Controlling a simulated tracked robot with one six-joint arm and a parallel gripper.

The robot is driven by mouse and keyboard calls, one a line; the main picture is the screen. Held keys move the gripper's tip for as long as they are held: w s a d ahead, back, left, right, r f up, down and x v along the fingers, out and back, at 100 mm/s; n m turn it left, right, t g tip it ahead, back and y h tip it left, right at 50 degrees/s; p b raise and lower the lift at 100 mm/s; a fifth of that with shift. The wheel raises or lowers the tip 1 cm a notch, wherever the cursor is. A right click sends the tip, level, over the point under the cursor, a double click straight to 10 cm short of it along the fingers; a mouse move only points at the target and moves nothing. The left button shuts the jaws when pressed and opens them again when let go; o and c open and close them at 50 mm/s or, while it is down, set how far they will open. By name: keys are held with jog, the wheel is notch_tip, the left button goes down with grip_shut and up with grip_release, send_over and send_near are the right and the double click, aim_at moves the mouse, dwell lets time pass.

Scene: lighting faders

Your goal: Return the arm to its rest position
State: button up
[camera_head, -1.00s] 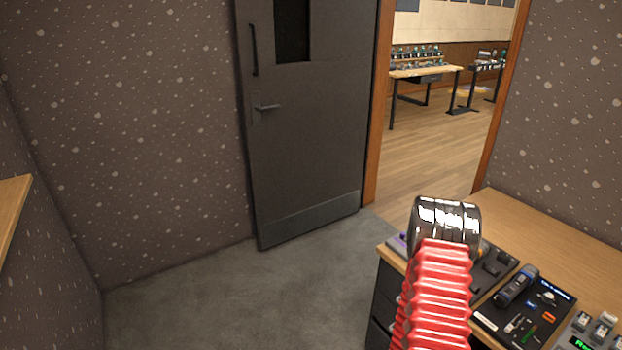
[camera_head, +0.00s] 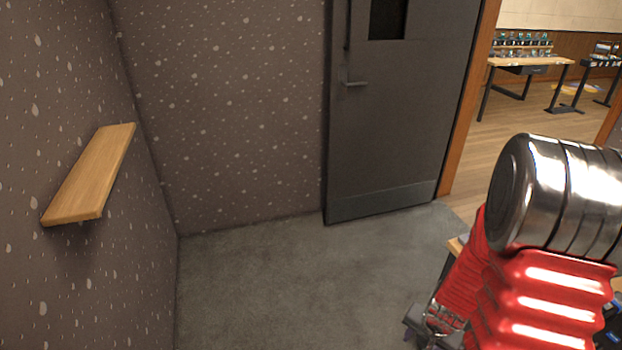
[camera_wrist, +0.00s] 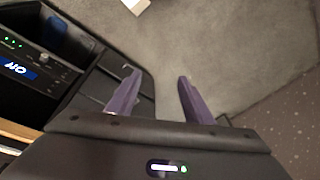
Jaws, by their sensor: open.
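My arm, with red ribbed sleeves and a shiny metal joint, is folded at the right side of the head view. My gripper (camera_wrist: 158,92) shows in the wrist view with two purple fingers spread apart and nothing between them. It hangs over grey carpet, beside a dark drawer cabinet (camera_wrist: 108,88). In the head view, part of the gripper end shows low beside the red sleeve; its fingers are not clear there.
A wooden shelf (camera_head: 92,172) juts from the left wall. A dark door (camera_head: 398,110) stands beside an open doorway to a room with tables (camera_head: 527,64). Grey carpet (camera_head: 290,275) is clear in the middle. Dark equipment with a lit display (camera_wrist: 18,68) sits left in the wrist view.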

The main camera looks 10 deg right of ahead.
jog(key=s+a+r+n+t, duration=0.1)
jog(key=s+a+r+n, duration=0.1)
jog(key=a+r, duration=0.4)
jog(key=s+a+r+n+t, duration=0.1)
jog(key=a+r+n, duration=0.3)
jog(key=r, duration=1.2)
jog(key=s+a+r+n+t, duration=0.1)
jog(key=s+a+r+n, duration=0.2)
jog(key=a+r, duration=0.6)
jog(key=shift+s+r+n+y, duration=0.3)
jog(key=shift+s+r+y, duration=0.15)
jog(key=shift+r, duration=0.5)
jog(key=shift+c, duration=0.2)
